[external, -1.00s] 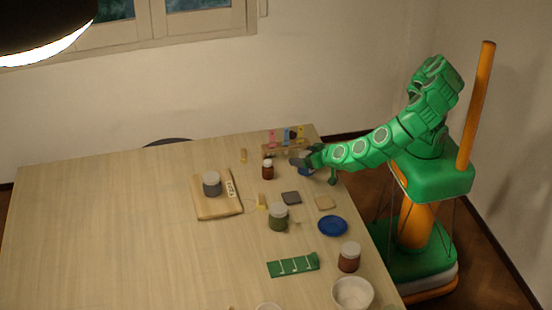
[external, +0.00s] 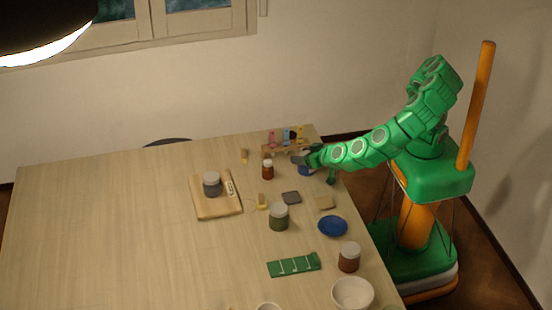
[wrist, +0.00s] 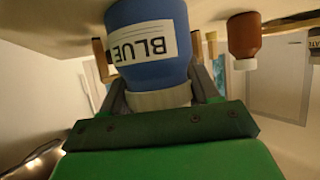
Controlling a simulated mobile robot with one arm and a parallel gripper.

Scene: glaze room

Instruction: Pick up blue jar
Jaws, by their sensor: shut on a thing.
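The blue jar (wrist: 150,62) has a white label reading "BLUE" and a pale lid; it fills the upper middle of the wrist view, where its label appears upside down. My gripper (wrist: 160,92) is shut on it, with one dark finger on each side near the lid. In the external view, my gripper (external: 301,159) is at the far right corner of the table. I cannot tell whether the jar touches the table.
A small rack (external: 287,149) with coloured pieces stands just behind my gripper. A brown bottle (external: 268,170) is to its left. The table's left side is clear.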

